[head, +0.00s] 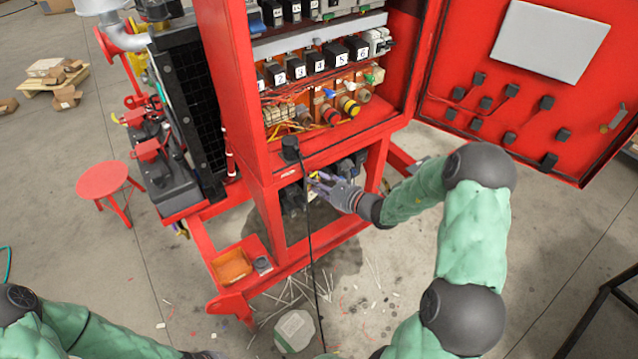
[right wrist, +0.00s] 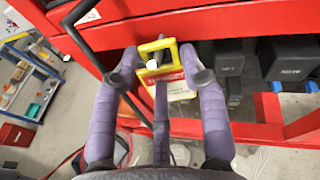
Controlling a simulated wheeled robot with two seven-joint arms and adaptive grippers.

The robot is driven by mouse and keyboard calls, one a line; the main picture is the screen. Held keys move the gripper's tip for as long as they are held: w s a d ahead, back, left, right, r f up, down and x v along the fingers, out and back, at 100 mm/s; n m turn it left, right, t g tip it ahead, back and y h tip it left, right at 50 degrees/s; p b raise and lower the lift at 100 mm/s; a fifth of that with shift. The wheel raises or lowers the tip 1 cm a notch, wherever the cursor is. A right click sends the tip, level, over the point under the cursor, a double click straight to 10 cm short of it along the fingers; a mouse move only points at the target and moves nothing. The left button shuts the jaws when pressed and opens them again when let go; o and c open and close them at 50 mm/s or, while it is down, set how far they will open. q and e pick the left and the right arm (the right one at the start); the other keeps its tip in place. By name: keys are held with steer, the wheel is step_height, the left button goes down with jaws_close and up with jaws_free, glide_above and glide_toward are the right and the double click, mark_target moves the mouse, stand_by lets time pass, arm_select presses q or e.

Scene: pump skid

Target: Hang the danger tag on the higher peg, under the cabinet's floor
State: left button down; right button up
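The danger tag (right wrist: 178,88), yellow with a red band, shows in the right wrist view just under the red cabinet floor's edge (right wrist: 225,22). Its face is towards the camera. A dark rod with a pale round end (right wrist: 152,64), seemingly a peg, is at its upper part; I cannot tell whether it passes through the tag's hole. My right gripper (right wrist: 160,72) has its purple fingers spread around the tag, two at its sides and one below in front; it looks open. In the head view the right gripper (head: 318,183) is under the cabinet. The other peg is not distinguishable.
A black cable (head: 308,225) hangs from a plug beside the right gripper. The red cabinet door (head: 455,115) stands open at the right. Dark boxes (right wrist: 280,60) sit under the cabinet floor. An orange bin (head: 232,267) is on the skid. A red stool (head: 103,180) stands left.

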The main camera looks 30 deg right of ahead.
steer(key=shift+o, duration=1.3)
steer(key=v, duration=1.2)
